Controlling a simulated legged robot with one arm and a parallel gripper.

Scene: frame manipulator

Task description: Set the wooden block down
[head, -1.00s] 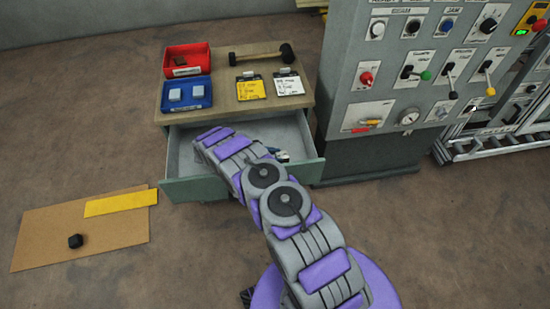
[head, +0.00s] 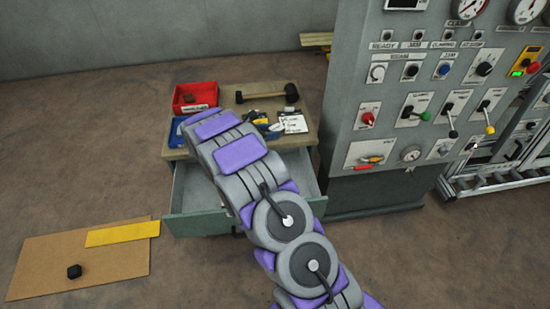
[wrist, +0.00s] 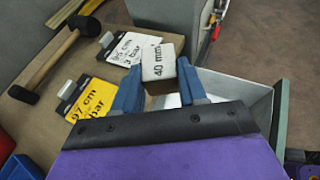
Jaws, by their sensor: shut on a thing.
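The wooden block (wrist: 158,62) has a pale top face marked "40 mm" and a tan side. In the wrist view it sits between the two blue fingers of my gripper (wrist: 160,86), which is shut on it. It is over the right-hand edge of the cabinet top, beside the white card. In the head view my gripper (head: 269,127) is near the cards, and the block cannot be made out clearly there. Whether the block touches the top cannot be told.
The cabinet top holds a mallet (head: 268,95), a white card (head: 294,123), a yellow card (wrist: 90,99), a red bin (head: 195,107) with a brown piece, and a partly hidden blue bin (head: 174,137). The drawer (head: 200,224) is open. The control panel (head: 375,194) stands at right.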

